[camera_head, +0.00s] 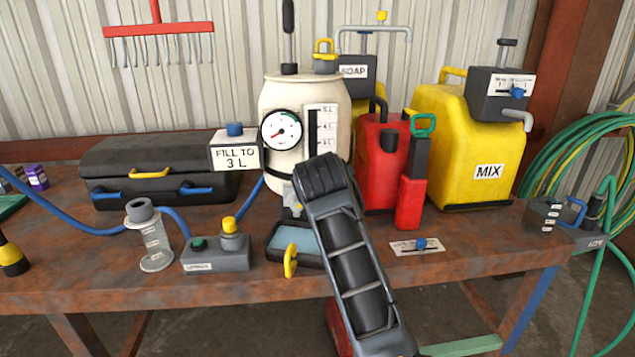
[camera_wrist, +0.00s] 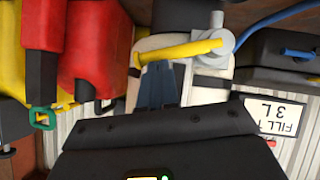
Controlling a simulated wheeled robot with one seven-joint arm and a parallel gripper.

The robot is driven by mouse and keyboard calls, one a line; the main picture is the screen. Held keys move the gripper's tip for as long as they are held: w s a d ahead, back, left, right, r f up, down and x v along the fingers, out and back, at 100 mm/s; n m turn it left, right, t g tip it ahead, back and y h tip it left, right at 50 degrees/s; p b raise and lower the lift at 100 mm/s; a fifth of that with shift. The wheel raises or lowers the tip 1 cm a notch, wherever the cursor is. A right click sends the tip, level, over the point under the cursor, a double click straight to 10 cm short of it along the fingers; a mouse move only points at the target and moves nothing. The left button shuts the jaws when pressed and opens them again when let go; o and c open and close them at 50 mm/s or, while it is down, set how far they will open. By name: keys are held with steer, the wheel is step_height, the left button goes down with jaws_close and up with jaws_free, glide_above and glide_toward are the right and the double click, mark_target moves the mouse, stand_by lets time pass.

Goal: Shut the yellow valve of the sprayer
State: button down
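The sprayer (camera_head: 300,100) is a cream tank with a round gauge and a level scale, standing at the back middle of the bench. In the wrist view, which is upside down, its yellow valve (camera_wrist: 180,50) is a lever reaching sideways from a round grey fitting (camera_wrist: 208,38). In the head view my arm hides this lever. My gripper (camera_wrist: 163,66) points at the lever, with its fingers side by side and seemingly closed, nothing visible between them. The tips are at or very near the lever; I cannot tell if they touch. The head view hides my gripper.
A red can (camera_head: 375,150) and yellow MIX can (camera_head: 460,140) stand right of the sprayer. A black case (camera_head: 150,160) and "FILL TO 3 L" sign (camera_head: 236,158) stand left. A blue tray (camera_head: 290,240) and grey box (camera_head: 215,262) are in front. Blue hose crosses the left side.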

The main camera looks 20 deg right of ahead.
steer(key=shift+s+d+f+m+y, duration=0.1)
steer(key=shift+d+f+m+y, duration=0.2)
steer(key=shift+f, duration=0.25)
steer(key=shift+s+d+f+m+y, duration=0.1)
steer(key=shift+d+f+m+y, duration=0.1)
steer(key=shift+d+f+y, duration=0.3)
steer(key=shift+a+f, duration=0.15)
steer(key=w+r+p+v, duration=0.1)
steer(key=r+p+v, duration=0.1)
steer(key=v, duration=1.1)
steer(key=shift+d, duration=0.4)
steer(key=shift+w, duration=0.1)
